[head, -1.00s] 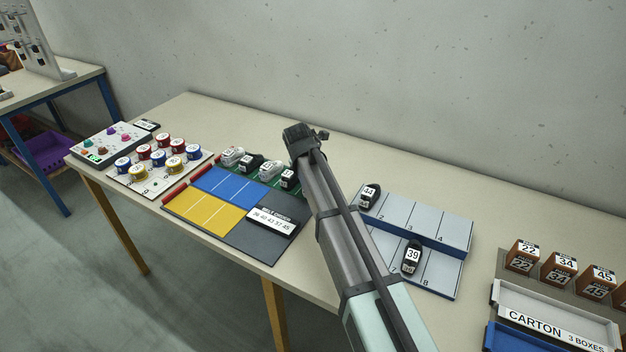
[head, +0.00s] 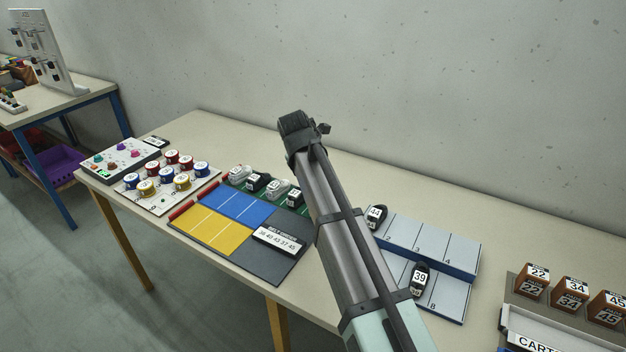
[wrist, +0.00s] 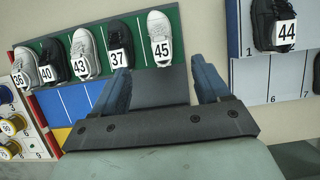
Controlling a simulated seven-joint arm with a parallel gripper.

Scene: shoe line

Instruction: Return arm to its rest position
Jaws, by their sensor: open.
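My gripper (wrist: 162,88) is in the wrist view with its two blue-grey fingers apart and nothing between them. It hangs above the dark grey part of the shoe mat. In the head view my arm reaches up from the bottom, with the gripper end (head: 297,125) raised over the table; its fingers are hidden there. A row of shoes on the green strip (wrist: 181,57) shows in the wrist view, labelled 36, 40, 43, 37 and 45. The white shoe 45 (wrist: 159,30) is nearest the right end of that row.
A grey two-level rack (head: 432,240) holds black shoe 44 (head: 376,214) and black shoe 39 (head: 419,277). Boxes (head: 535,280) and a carton tray (head: 530,345) are at right. Numbered cans (head: 146,187) and a control panel (head: 120,155) are at left.

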